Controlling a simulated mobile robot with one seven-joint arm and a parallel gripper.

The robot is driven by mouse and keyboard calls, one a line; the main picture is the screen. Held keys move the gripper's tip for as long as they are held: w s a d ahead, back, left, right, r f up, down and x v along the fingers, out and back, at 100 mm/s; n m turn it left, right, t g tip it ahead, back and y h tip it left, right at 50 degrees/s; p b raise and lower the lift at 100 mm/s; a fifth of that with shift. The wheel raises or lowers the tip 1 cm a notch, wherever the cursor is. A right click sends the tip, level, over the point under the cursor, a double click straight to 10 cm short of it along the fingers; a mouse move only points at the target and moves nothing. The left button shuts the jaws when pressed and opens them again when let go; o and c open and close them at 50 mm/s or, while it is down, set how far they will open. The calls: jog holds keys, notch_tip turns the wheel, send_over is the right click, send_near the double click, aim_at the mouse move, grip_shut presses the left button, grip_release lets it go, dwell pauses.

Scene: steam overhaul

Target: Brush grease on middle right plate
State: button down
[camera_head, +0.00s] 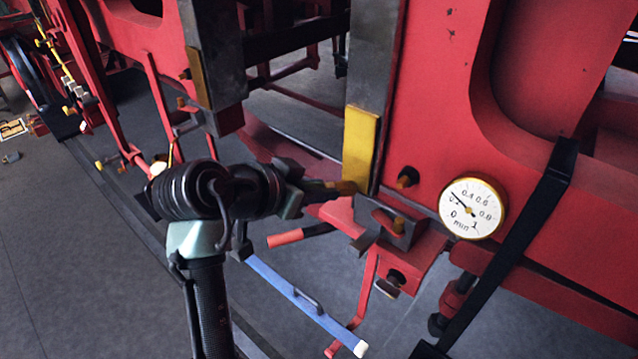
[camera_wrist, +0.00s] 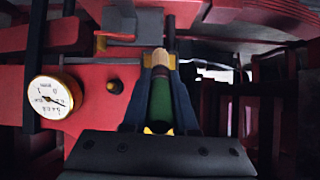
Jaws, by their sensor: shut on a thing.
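A bright yellow plate (camera_head: 361,150) stands upright on the lower part of the grey post to the right of the frame opening. A duller brass plate (camera_head: 198,78) is on the grey post to the left. My gripper (camera_head: 292,188) is shut on a brush, whose green handle (camera_wrist: 160,103) lies between the fingers in the wrist view. The brush's pale tip (camera_wrist: 160,58) points away from me, with yellow beside it. In the head view the brush tip (camera_head: 344,187) is at the yellow plate's lower left edge. I cannot tell if they touch.
A round pressure gauge (camera_head: 473,208) and a black strap (camera_head: 520,240) are to the right on the red frame. A red bracket (camera_head: 385,225) with bolts juts out below the plate. A blue bar (camera_head: 300,298) crosses below my gripper. Grey floor is open at lower left.

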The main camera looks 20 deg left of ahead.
dwell(0.3)
jog(key=s+a+p, duration=0.1)
jog(key=s+a, duration=0.1)
jog(key=s, duration=0.3)
jog(key=shift+s, duration=0.35)
jog(key=s, duration=0.1)
jog(key=s+a, duration=0.1)
jog(key=shift+s, duration=0.4)
jog(key=shift+w+f, duration=0.1)
dwell(0.7)
jog(key=shift+w+d, duration=0.45)
jog(key=shift+w, duration=0.75)
jog(key=shift+w+d, duration=0.4)
jog(key=shift+w, duration=0.8)
jog(key=shift+w+d, duration=0.45)
jog(key=shift+w, duration=0.75)
jog(key=shift+w+d, duration=0.2)
jog(key=shift+w, duration=0.4)
